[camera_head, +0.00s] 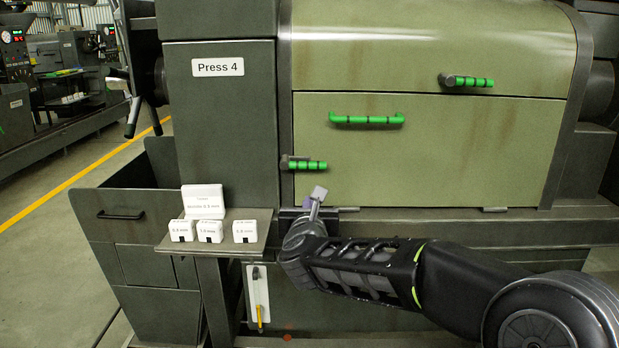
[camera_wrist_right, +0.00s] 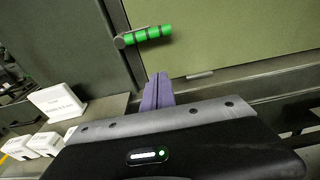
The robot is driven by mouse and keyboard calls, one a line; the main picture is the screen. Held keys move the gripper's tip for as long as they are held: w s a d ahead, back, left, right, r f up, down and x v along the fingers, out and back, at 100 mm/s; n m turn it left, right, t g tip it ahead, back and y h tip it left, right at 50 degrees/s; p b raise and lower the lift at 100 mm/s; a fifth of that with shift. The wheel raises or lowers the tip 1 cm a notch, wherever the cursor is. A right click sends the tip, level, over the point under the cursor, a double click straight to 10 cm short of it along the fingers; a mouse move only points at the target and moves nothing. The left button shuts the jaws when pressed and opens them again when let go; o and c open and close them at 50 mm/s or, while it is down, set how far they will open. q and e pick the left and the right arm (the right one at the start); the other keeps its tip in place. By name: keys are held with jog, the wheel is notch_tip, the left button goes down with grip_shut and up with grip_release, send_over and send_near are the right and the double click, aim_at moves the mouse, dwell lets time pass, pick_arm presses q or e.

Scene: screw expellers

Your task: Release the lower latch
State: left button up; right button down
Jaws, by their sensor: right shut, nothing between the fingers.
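The lower latch (camera_head: 305,164) is a green ribbed handle on a dark pivot at the left edge of the lower green panel. It lies about level in the head view, and it also shows in the right wrist view (camera_wrist_right: 146,36). My right gripper (camera_head: 317,196) is just below the latch and apart from it. Its purple fingers (camera_wrist_right: 157,91) are shut with nothing between them, pointing up toward the panel. An upper latch (camera_head: 467,81) with a similar green handle sits at the upper right. My left gripper is not in view.
A green bar handle (camera_head: 366,119) is fixed on the lower panel (camera_head: 450,150). A shelf (camera_head: 245,245) left of my right gripper holds several white labelled boxes (camera_head: 244,231). A ledge (camera_head: 430,214) runs below the panel. The space before the panel is clear.

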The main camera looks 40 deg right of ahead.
aim_at(305, 163)
jog(key=shift+w, duration=0.1)
jog(key=w+d+p, duration=0.1)
jog(key=w+d, duration=0.1)
jog(key=w+d+r+p, duration=0.1)
jog(key=w, duration=0.1)
jog(key=w+d+r+p, duration=0.1)
jog(key=w+d, duration=0.1)
jog(key=w, duration=0.1)
jog(key=shift+w+d+p, duration=0.1)
jog(key=shift+d+p, duration=0.2)
jog(key=shift+r, duration=0.25)
jog(key=shift+a, duration=0.1)
dwell(0.3)
